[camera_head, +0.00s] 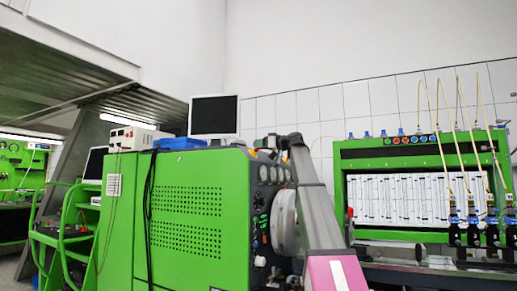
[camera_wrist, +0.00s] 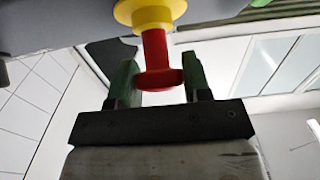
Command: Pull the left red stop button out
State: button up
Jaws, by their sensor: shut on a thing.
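In the wrist view, a red stop button (camera_wrist: 155,58) with a round head and a narrower stem sticks out of a yellow collar (camera_wrist: 149,13) at the top. My gripper (camera_wrist: 159,76) has its two dark green fingers on either side of the red head, and it is shut on the button. The stem and yellow collar show beyond the fingertips. In the head view I cannot make out the gripped button or my fingers.
A green test bench cabinet (camera_head: 200,205) with a black monitor (camera_head: 214,116) on top fills the middle of the head view. A second green bench (camera_head: 362,153) with gauge tubes and yellow hoses stands at the right. A grey surface borders the wrist view's top.

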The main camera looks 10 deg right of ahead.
jog(key=o, duration=1.2)
jog(key=shift+r, duration=0.1)
jog(key=shift+o, duration=0.2)
jog(key=shift+s+d, duration=0.1)
jog(key=shift+d, duration=0.05)
jog(key=v, duration=1)
jog(key=shift+s+d, duration=0.2)
jog(key=shift+d, duration=0.05)
